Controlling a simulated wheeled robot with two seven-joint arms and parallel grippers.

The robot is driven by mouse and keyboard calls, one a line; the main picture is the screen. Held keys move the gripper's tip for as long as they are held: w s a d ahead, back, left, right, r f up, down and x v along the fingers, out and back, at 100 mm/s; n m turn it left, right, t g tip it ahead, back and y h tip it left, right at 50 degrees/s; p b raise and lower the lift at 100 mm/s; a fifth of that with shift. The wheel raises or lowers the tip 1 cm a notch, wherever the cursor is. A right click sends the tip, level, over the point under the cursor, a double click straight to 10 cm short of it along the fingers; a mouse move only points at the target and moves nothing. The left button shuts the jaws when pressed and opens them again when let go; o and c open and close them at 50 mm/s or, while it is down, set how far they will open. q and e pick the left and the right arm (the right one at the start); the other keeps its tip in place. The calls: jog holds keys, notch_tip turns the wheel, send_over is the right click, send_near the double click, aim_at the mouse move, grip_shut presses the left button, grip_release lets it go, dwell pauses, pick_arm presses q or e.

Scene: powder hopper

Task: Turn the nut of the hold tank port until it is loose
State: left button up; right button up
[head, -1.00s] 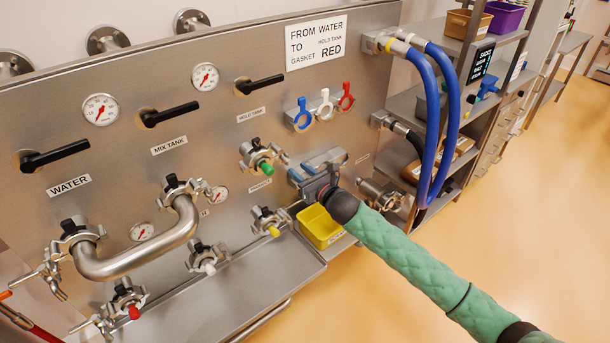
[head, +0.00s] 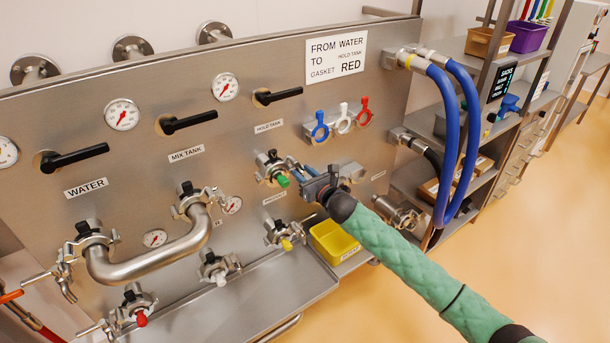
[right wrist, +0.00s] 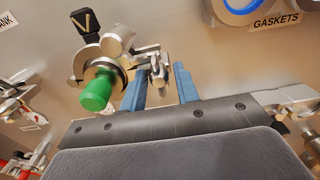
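The hold tank port (head: 270,168) is a steel clamped fitting with a green cap, under the HOLD TANK label. It also shows in the right wrist view, with its green cap (right wrist: 97,95) at left. The clamp's nut (right wrist: 158,68) sticks out to the right of the port. My right gripper (head: 299,169) is just right of the port, pointing at the nut side. In the right wrist view its two blue fingers (right wrist: 158,82) stand apart, with the nut just beyond and between their tips. Contact cannot be told. My left gripper is not in view.
A yellow bin (head: 335,240) sits below my right gripper. Red, white and blue gasket rings (head: 343,117) hang above it. A curved steel pipe (head: 150,262) joins two ports at left. A yellow-capped port (head: 284,235) is just below. Blue hoses (head: 447,140) hang at right.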

jog(key=shift+r, duration=0.15)
jog(key=c, duration=0.7)
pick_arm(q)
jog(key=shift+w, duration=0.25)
pick_arm(e)
grip_shut()
jog(key=shift+n, duration=0.9)
jog(key=shift+r+n, duration=0.1)
jog(key=shift+n, duration=1.1)
jog(key=shift+r+n, duration=0.1)
jog(key=shift+n, duration=1.1)
jog(key=shift+n+p, duration=0.4)
jog(key=shift+n, duration=0.2)
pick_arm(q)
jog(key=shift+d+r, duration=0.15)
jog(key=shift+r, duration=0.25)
